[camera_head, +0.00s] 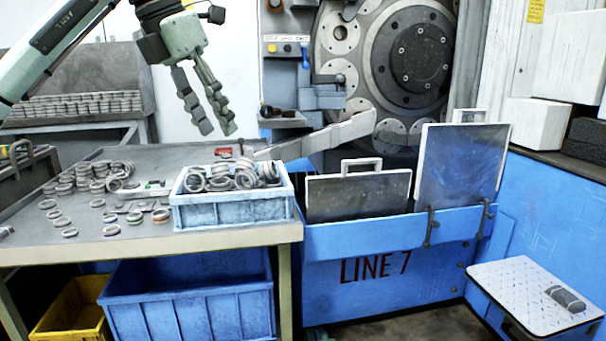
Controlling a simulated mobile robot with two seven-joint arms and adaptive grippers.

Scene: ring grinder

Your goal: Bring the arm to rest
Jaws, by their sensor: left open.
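My left gripper (212,130) hangs in the upper left with its fingers pointing down over the back of the grey worktable (120,246). Its fingers are apart with nothing between them. It is clear of the table and of the rings. My left arm (62,38) comes in from the upper left corner. My right gripper does not show.
A light blue crate (232,212) full of metal rings stands at the table's right front edge. Several loose rings (112,182) lie left of it. A grinding machine (412,55) with blue panels, metal plates (460,165) and a chute (335,135) fills the right side.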

